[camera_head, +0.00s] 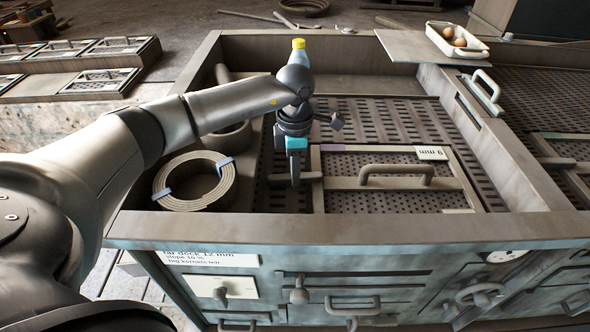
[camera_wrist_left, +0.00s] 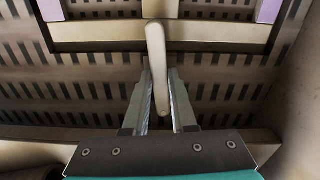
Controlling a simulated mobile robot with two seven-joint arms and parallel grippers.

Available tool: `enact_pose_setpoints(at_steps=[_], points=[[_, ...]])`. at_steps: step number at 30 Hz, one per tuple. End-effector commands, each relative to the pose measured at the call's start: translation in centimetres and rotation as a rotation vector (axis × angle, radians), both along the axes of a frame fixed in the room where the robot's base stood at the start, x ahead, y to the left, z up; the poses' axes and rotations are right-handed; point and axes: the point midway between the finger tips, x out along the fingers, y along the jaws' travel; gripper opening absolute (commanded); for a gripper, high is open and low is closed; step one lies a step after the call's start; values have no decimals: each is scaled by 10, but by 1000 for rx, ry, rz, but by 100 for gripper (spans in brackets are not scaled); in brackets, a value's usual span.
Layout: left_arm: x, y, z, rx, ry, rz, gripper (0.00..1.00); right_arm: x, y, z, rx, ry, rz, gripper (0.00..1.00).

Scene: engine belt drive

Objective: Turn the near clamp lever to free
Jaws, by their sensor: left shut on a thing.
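The near clamp lever (camera_head: 311,176) is a short, rounded grey-beige bar at the left edge of a framed screen (camera_head: 318,190) inside the bin. In the left wrist view the lever (camera_wrist_left: 156,60) reaches from the screen's frame down between my finger pads. My left gripper (camera_head: 295,181) points down at the lever's left end and is shut on it. It also shows in the left wrist view (camera_wrist_left: 160,100). The fingers hide part of the lever in the head view. My right gripper is not in view.
The screen carries a raised handle (camera_head: 396,172) and a "9 mm" label (camera_head: 432,153). A coiled roll (camera_head: 178,200) lies left of my gripper. The bin's front wall (camera_head: 350,228) stands close in front. A yellow-capped bottle (camera_head: 299,44) and a tray with eggs (camera_head: 436,40) are farther back.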

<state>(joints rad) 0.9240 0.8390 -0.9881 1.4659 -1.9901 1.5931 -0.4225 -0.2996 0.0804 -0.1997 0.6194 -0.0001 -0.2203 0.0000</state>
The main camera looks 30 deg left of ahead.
Motion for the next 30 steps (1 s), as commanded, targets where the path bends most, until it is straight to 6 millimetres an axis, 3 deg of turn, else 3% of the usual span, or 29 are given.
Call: enact_pose_setpoints(at_steps=[30], points=[[0,1,2,2,-1,931,0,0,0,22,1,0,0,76]])
